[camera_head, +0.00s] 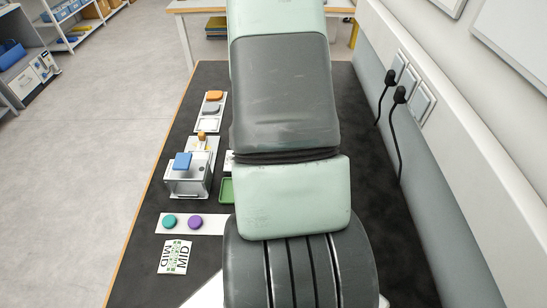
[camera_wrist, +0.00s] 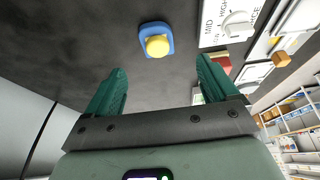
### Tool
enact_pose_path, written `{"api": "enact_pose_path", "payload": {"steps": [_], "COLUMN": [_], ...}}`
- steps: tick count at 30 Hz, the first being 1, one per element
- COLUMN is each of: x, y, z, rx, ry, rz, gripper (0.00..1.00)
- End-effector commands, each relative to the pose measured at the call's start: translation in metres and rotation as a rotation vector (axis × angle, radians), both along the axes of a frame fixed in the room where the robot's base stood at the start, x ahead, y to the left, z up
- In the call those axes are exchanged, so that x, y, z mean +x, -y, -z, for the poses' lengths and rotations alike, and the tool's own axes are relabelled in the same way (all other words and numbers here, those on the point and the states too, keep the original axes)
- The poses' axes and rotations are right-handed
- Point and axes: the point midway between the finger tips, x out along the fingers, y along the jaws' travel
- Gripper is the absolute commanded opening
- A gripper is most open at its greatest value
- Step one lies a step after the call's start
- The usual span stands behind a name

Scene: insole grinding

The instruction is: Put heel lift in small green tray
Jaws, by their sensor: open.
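I cannot tell for certain which piece is the heel lift. An orange piece (camera_head: 213,95) and a grey piece (camera_head: 210,109) lie on a white board on the left side of the table. The small green tray (camera_head: 227,190) shows only in part in the head view; my arm hides its right side. My gripper (camera_wrist: 160,64) shows in the wrist view with its two green fingers wide apart and nothing between them. It is hidden in the head view. A blue piece with a yellow round top (camera_wrist: 157,44) lies beyond the fingertips.
A metal fixture with a blue block (camera_head: 182,160) stands left of the tray. A white strip with teal and purple buttons (camera_head: 182,222) and a MID card (camera_head: 174,257) lie nearer. The wrist view shows a dial panel (camera_wrist: 236,24) at upper right. Cables hang along the right wall.

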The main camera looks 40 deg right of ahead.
Motion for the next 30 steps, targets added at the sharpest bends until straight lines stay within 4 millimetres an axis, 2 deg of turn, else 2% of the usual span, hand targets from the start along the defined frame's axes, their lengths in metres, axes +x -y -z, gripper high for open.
{"api": "enact_pose_path", "payload": {"steps": [3,11,20,29,30], "x": [0.005,0.011,0.019,0.021,0.021], "y": [0.005,0.012,0.026,0.028,0.028], "z": [0.019,0.039,0.077,0.082,0.082], "rx": [0.003,0.002,0.002,0.001,0.001], "ry": [-0.003,-0.002,-0.002,-0.001,-0.001], "rz": [0.0,0.0,0.001,0.0,0.0], "gripper": [0.87,0.87,0.87,0.87,0.84]}}
